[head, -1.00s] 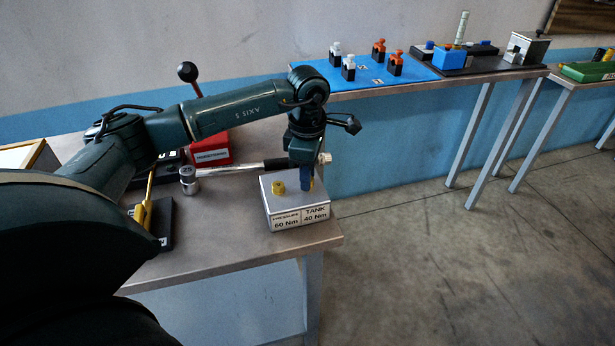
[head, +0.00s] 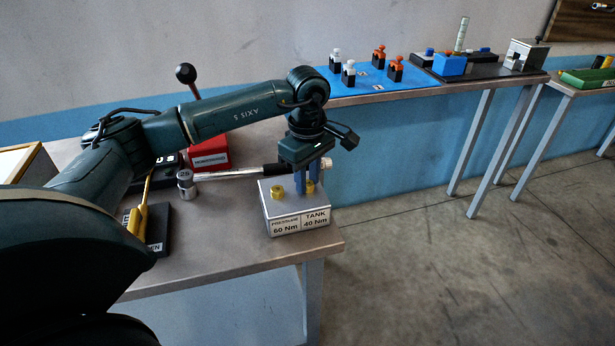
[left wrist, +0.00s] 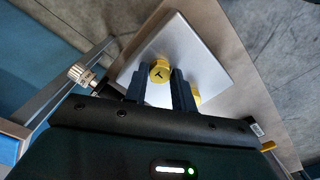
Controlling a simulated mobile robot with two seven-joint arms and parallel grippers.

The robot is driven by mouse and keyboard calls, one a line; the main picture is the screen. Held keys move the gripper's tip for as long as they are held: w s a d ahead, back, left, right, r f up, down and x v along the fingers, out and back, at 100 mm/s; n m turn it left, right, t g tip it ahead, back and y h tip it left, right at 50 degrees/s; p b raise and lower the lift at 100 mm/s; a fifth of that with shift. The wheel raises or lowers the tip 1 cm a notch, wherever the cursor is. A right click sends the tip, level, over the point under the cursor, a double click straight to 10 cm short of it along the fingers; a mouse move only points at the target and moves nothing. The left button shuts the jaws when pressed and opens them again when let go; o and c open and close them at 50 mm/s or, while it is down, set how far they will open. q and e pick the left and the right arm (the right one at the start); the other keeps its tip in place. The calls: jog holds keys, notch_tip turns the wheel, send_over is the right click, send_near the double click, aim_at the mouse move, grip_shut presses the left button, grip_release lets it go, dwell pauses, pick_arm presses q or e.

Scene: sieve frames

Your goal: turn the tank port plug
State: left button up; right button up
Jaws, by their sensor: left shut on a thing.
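A grey metal block (head: 293,203) sits near the right front corner of the bench, with front labels "PRESSURE 60 Nm" and "TANK 40 Nm". The yellow tank plug (head: 311,187) stands on its right half; in the left wrist view the plug (left wrist: 160,72) shows a "T" on its top. My left gripper (head: 306,188) points down at it, its two blue fingers on either side of the plug and shut on it. The yellow pressure plug (head: 277,192) stands on the left half, clear of the fingers in the head view. My right gripper is not in view.
A torque wrench (head: 225,174) lies behind the block, its handle passing behind my left gripper. A red box (head: 210,153) and a black stand with a yellow lever (head: 146,208) are further left. A side table carries a blue mat (head: 365,84) with several small fittings.

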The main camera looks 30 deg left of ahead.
aim_at(308, 183)
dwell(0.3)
pick_arm(q)
jog(key=o, duration=1)
notch_tip(308, 183, up, 13)
dwell(0.5)
